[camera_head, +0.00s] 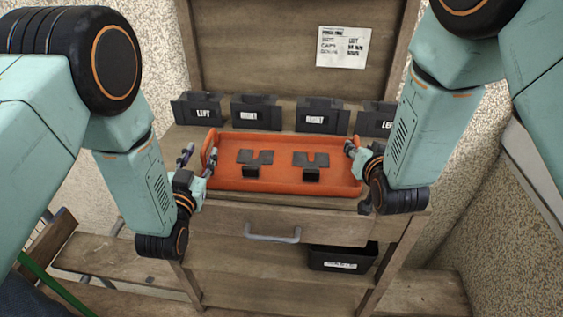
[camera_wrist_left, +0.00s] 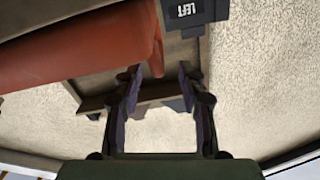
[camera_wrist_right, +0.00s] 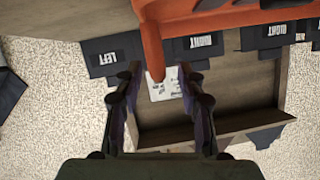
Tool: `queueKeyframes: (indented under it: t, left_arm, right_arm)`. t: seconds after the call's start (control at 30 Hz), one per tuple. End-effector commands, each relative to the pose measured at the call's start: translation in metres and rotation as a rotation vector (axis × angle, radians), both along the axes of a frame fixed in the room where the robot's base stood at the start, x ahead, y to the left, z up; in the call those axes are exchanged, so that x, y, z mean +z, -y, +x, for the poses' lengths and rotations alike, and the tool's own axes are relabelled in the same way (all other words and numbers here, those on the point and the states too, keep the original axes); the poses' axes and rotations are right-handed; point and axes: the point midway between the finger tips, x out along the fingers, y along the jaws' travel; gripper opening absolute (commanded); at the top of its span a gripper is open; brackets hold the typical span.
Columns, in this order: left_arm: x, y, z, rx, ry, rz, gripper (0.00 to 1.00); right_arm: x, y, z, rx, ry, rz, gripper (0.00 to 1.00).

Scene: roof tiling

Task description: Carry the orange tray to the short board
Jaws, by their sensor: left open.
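The orange tray (camera_head: 285,183) sits on the wooden workbench top (camera_head: 300,203), with two dark grey brackets (camera_head: 255,160) (camera_head: 311,162) in it. My left gripper (camera_head: 198,160) is at the tray's left end, its fingers apart. In the left wrist view the tray's end (camera_wrist_left: 157,62) lies between the open fingers. My right gripper (camera_head: 353,150) is at the right end, partly hidden by its own wrist. In the right wrist view its fingers stand apart on either side of the tray's end (camera_wrist_right: 154,60). I cannot tell which plank is the short board.
Several black bins (camera_head: 256,112) marked LEFT or RIGHT stand behind the tray. A paper sheet (camera_head: 343,47) hangs on the back panel. Below are a drawer handle (camera_head: 272,234) and a black box (camera_head: 341,258). Wooden planks (camera_head: 117,262) lie at lower left.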

Motion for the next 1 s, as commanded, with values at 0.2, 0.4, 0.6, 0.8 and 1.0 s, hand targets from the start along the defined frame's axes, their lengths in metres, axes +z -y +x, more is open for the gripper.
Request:
queueKeyframes:
  t: [0.2,0.4,0.6,0.8,1.0]
  left_arm:
    - [0.0,0.002,0.023,0.0,0.002,0.0,0.4]
    - [0.0,0.003,0.029,0.0,0.0,0.0,0.4]
    - [0.0,0.003,0.029,-0.001,0.0,0.0,0.4]
    - [0.0,0.003,0.028,-0.001,0.0,0.0,0.23]
    - [0.0,0.003,0.028,-0.001,0.0,0.0,0.06]
  right_arm:
    - [-0.009,0.001,0.022,0.0,0.0,0.001,0.39]
    - [-0.01,0.001,0.027,0.0,-0.001,0.0,0.39]
    - [-0.01,0.001,0.027,0.0,-0.001,0.0,0.39]
    - [-0.01,0.001,0.027,0.0,-0.001,0.0,0.22]
    - [-0.01,0.001,0.026,0.0,-0.001,0.0,0.05]
